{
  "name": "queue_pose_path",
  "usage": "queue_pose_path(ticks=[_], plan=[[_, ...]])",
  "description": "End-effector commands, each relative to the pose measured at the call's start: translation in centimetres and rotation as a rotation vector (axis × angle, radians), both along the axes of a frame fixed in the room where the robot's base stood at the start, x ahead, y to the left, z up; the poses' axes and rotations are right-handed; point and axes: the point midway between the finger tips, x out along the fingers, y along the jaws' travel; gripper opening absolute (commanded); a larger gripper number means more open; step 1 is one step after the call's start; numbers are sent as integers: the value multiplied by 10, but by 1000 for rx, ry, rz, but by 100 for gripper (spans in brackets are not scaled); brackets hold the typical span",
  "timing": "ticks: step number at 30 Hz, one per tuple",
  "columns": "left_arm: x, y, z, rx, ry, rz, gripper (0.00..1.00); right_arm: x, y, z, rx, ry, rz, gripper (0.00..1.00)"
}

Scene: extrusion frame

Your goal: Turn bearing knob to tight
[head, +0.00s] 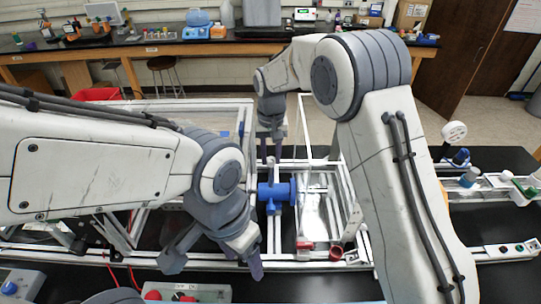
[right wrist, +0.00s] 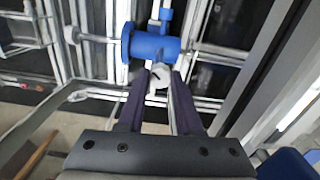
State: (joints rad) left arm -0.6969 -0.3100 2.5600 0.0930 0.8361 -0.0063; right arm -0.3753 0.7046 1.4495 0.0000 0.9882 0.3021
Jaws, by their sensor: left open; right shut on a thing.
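A blue bearing housing (head: 276,190) with a round flange sits on the light metal extrusion frame, at the middle of the head view. It is also near the top of the right wrist view (right wrist: 154,46). A pale grey knob (right wrist: 160,77) sits just below the housing in the right wrist view. My right gripper (right wrist: 161,73) has its dark fingers on both sides of this knob and is shut on it. In the head view my right gripper (head: 271,160) points down behind the blue housing and hides the knob. My left gripper (head: 214,262) is open and empty in front of the housing, to the left.
Metal rails (head: 310,160) of the frame surround the housing. A red ring-shaped part (head: 336,252) lies at the frame's front right. A box with red buttons (head: 190,293) stands at the front edge. The dark tabletop at the front right is mostly clear.

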Motion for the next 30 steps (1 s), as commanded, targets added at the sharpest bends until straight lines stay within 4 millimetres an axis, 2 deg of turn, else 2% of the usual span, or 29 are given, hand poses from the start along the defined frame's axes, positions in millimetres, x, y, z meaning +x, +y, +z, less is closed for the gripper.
queue_pose_path(ticks=[9, 23, 24, 25, 26, 30], plan=[[0, 0, 0, 0, 0, 0, 64, 1, 0, 1, 1, -3, -90, 0], [0, 0, 0, 0, 0, 0, 64, 1, 0, 1, 1, -4, -100, 0], [0, 0, 0, 0, 0, 0, 64, 1, 0, 1, 1, -4, -100, 45], [0, 0, 0, 0, 0, 0, 64, 1, 0, 1, 1, -4, -100, 57], [0, 0, 0, 0, 0, 0, 64, 1, 0, 1, 1, -3, -100, 64], [0, 0, 0, 0, 0, 0, 64, 1, 0, 1, 1, -2, -100, 64]])
